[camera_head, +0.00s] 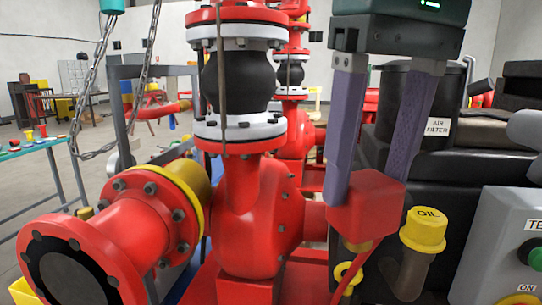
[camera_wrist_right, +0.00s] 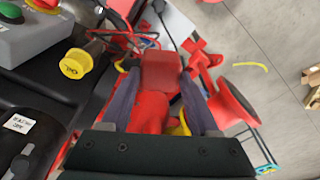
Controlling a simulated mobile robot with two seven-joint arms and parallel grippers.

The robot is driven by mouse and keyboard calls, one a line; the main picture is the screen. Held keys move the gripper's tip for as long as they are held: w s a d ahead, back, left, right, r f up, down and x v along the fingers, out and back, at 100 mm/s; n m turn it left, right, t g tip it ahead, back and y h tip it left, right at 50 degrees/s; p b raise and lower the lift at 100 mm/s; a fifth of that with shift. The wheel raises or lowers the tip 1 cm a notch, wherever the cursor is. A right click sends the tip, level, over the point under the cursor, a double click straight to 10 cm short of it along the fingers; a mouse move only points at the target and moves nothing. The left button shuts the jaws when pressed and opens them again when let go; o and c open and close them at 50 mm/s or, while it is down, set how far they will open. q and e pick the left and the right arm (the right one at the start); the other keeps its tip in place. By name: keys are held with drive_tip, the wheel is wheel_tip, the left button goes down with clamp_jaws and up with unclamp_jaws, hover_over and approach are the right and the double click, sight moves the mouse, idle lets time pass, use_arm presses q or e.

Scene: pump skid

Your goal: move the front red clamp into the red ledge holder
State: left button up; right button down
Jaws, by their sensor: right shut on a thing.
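A red clamp (camera_head: 367,208), blocky in shape, is held between the two purple-grey fingers of my right gripper (camera_head: 366,190), which comes down from the top. A red cable runs down from the clamp. In the right wrist view the clamp (camera_wrist_right: 160,70) sits between the fingertips of my right gripper (camera_wrist_right: 159,80). It is held in the air beside the red pump body (camera_head: 258,215). I cannot pick out the red ledge holder in either view. My left gripper is not in view.
The flanged red pipe (camera_head: 125,235) and pump fill the left and middle. A yellow oil cap (camera_head: 424,230) is just right of the clamp. A grey control box (camera_head: 505,245) stands at the right. A chain (camera_head: 90,90) hangs at the left.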

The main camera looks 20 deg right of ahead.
drive_tip(key=shift+w+a+f+n+b, duration=0.2)
drive_tip(key=shift+w+f+b, duration=0.1)
drive_tip(key=shift+w+f, duration=0.25)
drive_tip(key=shift+w+a+f+n+b, duration=0.1)
drive_tip(key=shift+w+f+n+b, duration=0.1)
drive_tip(key=shift+w+f+b, duration=0.25)
drive_tip(key=w+d+f+n+b, duration=0.2)
drive_tip(key=d+f, duration=0.1)
drive_tip(key=f, duration=0.5)
drive_tip(key=w+d+f+n+b, duration=0.1)
drive_tip(key=d+f+n, duration=0.15)
drive_tip(key=f, duration=0.45)
drive_tip(key=w+d+f+n+b, duration=0.2)
drive_tip(key=d+f, duration=0.1)
drive_tip(key=f, duration=0.5)
wheel_tip(320, 180, down, 18)
drive_tip(key=b, duration=1.9)
drive_tip(key=shift+y, duration=0.4)
drive_tip(key=shift+s, duration=0.1)
drive_tip(key=shift+f+p, duration=0.1)
drive_tip(key=shift+p, duration=0.4)
